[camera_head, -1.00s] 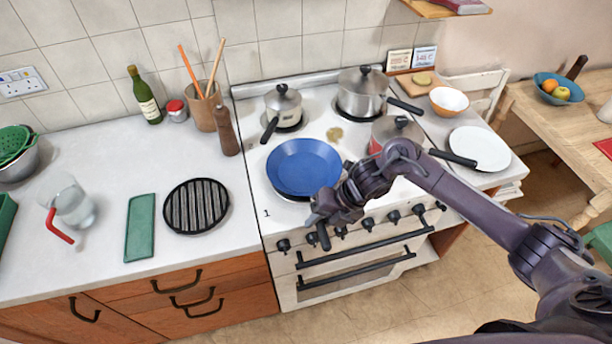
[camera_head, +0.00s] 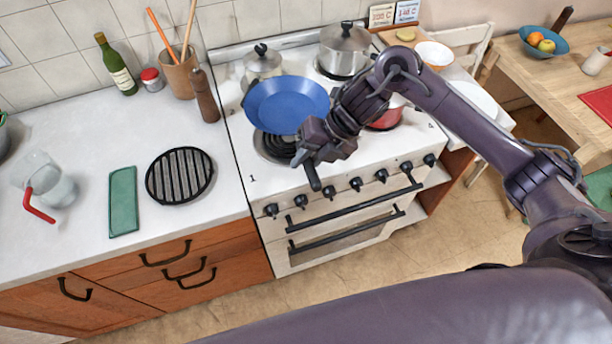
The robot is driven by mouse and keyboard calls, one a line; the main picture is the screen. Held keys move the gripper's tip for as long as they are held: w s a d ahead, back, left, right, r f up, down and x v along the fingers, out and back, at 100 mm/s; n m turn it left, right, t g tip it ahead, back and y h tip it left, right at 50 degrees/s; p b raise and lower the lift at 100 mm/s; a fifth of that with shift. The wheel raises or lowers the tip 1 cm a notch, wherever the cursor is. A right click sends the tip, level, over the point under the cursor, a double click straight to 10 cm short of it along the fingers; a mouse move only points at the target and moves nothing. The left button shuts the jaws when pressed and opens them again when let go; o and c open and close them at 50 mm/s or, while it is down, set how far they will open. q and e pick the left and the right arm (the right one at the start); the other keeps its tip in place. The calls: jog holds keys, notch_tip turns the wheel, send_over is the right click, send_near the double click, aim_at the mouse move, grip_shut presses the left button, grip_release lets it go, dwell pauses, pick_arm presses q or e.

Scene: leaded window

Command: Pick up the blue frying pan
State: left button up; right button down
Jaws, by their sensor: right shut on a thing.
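The blue frying pan (camera_head: 287,104) is held above the front left burner (camera_head: 272,146) of the white stove, its open side up. The burner's dark coil shows below it. My right gripper (camera_head: 310,150) is shut on the pan's dark handle, whose end (camera_head: 313,176) sticks out below the fingers toward the stove's front edge. The gripper hides most of the handle. My left gripper is not in view.
A steel pot (camera_head: 343,50) and a smaller pot (camera_head: 262,64) stand on the back burners. A red pot (camera_head: 385,118) sits front right, partly behind my arm. A black round grill (camera_head: 180,176) and green board (camera_head: 123,201) lie on the left counter.

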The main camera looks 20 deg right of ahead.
notch_tip(320, 180, up, 11)
jog(key=shift+r, duration=0.2)
dwell(0.3)
jog(key=c, duration=2)
grip_release()
grip_shut()
jog(key=shift+a+f, duration=0.1)
